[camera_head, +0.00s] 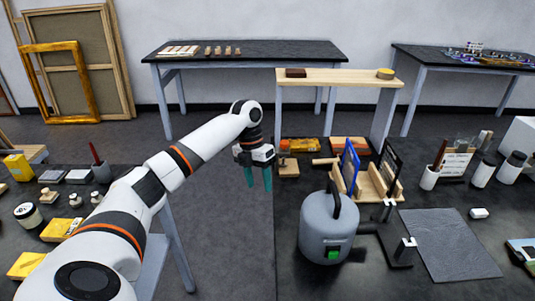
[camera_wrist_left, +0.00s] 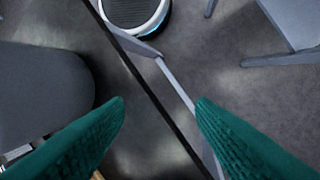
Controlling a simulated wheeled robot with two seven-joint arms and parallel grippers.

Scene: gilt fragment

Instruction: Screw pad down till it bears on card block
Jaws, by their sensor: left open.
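My left gripper (camera_head: 258,178) hangs with its teal fingers pointing down, open and empty, at the left edge of the right-hand dark table. In the left wrist view, its two fingers (camera_wrist_left: 160,125) are apart with only a table edge and floor between them. A small wooden block-like item (camera_head: 288,166) stands just right of the gripper, near that edge; I cannot tell whether it is the card block. Metal clamp-like fittings (camera_head: 404,248) stand on the table by the grey mat. I cannot make out a screw pad for certain. My right gripper is not in view.
A grey canister (camera_head: 328,228) with a black handle stands right of the gripper. Behind it is a wooden rack (camera_head: 378,185) with upright blue and black panels. A grey mat (camera_head: 450,245) lies to the right. Open floor (camera_head: 235,240) separates the two near tables.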

